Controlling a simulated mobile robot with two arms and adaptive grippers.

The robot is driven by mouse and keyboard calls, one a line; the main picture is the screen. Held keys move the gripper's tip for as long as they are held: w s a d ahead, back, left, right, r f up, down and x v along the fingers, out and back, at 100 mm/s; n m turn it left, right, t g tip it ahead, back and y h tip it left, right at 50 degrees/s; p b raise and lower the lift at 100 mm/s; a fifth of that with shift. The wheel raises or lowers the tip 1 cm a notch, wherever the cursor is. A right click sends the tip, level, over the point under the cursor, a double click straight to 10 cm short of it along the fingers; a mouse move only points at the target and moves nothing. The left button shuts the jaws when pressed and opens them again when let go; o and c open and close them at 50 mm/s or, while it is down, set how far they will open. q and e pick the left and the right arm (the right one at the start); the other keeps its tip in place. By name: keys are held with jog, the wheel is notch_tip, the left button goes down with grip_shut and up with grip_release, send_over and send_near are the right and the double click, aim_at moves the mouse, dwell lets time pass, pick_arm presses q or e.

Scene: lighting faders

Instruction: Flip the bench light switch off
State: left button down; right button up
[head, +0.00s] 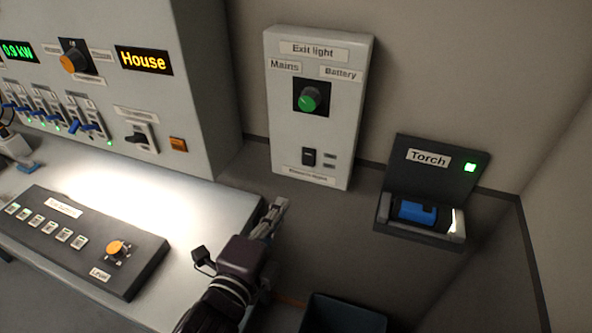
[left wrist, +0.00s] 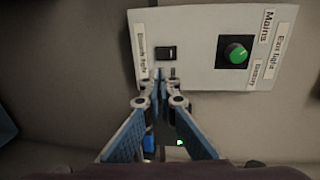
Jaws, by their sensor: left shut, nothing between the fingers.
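A small black rocker switch (head: 309,157) sits low on the pale wall panel (head: 352,80), above a small label too blurred to read surely in the head view. The switch (left wrist: 166,53) and its label (left wrist: 141,52), which appears to read Bench light, also show in the left wrist view. I cannot tell which way the rocker is tipped. My left gripper (head: 279,206) is shut and empty, below and left of the panel in the head view. In the left wrist view its fingertips (left wrist: 164,76) overlap the panel edge near the switch; contact is unclear. My right gripper is not in view.
A green knob (head: 309,99) is higher on the panel. A torch holder (head: 435,165) with a blue torch (head: 416,211) is at right. The console (head: 206,100) with several switches is at left, above the desk (head: 110,180) with a dark control box (head: 98,272). A dark bin (head: 343,315) is below.

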pick_arm(q)
jog(key=shift+w+d, duration=0.1)
jog(key=shift+w, duration=0.05)
jog(key=p+x, duration=0.3)
jog(key=x, duration=0.9)
jog(key=shift+w+r, duration=0.1)
jog(key=shift+p+x, duration=0.45)
jog(key=shift+x, duration=0.3)
jog(key=shift+f, duration=0.25)
jog(key=shift+w+t+b, duration=0.3)
jog(key=shift+t+b, duration=0.1)
jog(key=shift+b, duration=0.7)
send_near(307, 162)
jog(key=v, duration=0.4)
jog(key=shift+s+a, duration=0.2)
jog(key=shift+s, duration=0.1)
